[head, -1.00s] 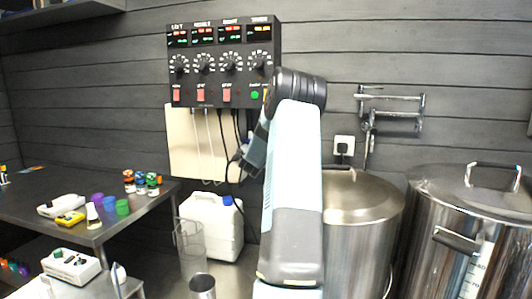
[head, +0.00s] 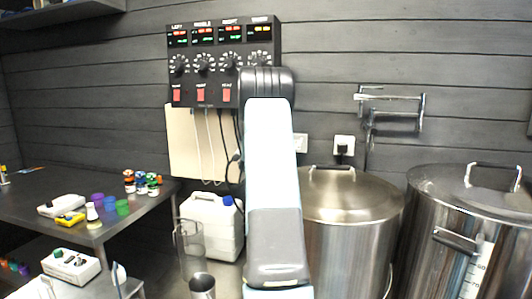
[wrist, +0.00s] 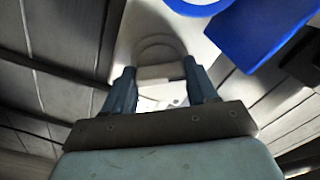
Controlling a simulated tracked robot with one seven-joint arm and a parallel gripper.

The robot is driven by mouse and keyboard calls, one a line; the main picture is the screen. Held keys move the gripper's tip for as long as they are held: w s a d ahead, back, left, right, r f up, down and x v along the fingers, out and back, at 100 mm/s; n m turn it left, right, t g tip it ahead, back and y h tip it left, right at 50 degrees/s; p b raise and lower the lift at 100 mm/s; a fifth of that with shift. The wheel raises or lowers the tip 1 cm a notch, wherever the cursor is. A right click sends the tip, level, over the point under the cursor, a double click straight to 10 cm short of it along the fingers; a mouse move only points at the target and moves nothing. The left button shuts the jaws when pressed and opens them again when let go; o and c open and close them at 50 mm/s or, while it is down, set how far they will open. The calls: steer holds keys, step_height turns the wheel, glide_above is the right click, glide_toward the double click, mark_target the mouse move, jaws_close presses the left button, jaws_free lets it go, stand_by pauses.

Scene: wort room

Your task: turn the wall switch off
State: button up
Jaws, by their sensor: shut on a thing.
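A white wall plate (head: 300,143), which looks like the wall switch, shows in the head view just right of my arm. Its left part is hidden behind the arm, and I cannot tell its on or off position. My gripper (wrist: 160,88) shows in the wrist view with two blue-grey fingers, one on each side of a pale grey thing (wrist: 158,71) with a loop-like outline. I cannot tell what that thing is. In the head view my gripper is hidden behind my arm.
A black control box (head: 222,60) hangs on the wall above. A socket with a black plug (head: 343,147) is right of the plate. Steel pots (head: 350,225) stand below right, a white canister (head: 212,225) below left. Bright blue parts (wrist: 262,30) fill the wrist view's upper right.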

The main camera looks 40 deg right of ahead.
steer(key=n, duration=1.1)
steer(key=shift+f, duration=0.35)
steer(key=o, duration=0.8)
steer(key=shift+c, duration=0.2)
steer(key=o, duration=0.3)
steer(key=shift+r, duration=0.2)
steer(key=v, duration=1.3)
steer(key=shift+s+a, duration=0.2)
steer(key=shift+a, duration=0.1)
